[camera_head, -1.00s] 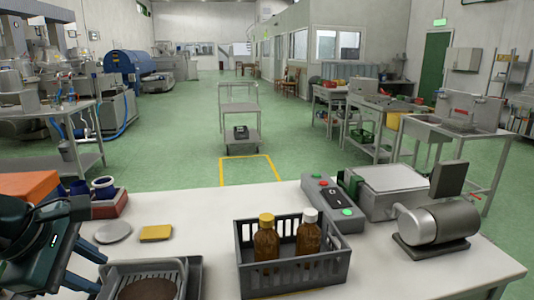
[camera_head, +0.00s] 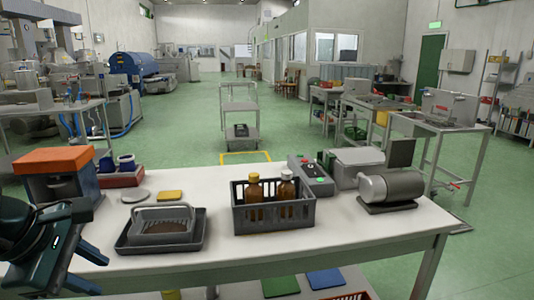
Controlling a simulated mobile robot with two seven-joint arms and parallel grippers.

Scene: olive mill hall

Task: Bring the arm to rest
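My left gripper (camera_head: 99,276) shows at the lower left, at the end of my dark green arm. Its two blue fingers are spread apart with nothing between them. It is in front of the white table's (camera_head: 330,238) near left edge, left of a dark tray (camera_head: 193,240). It looks clear of the things on the table. My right arm and gripper are not in view.
On the table, the dark tray bears a grey basket (camera_head: 150,240). Beside it stands a dark crate (camera_head: 268,221) with two brown bottles. A control box (camera_head: 312,179), a scale and a metal cylinder (camera_head: 392,187) stand right. An orange-topped box (camera_head: 52,162) is near my arm.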

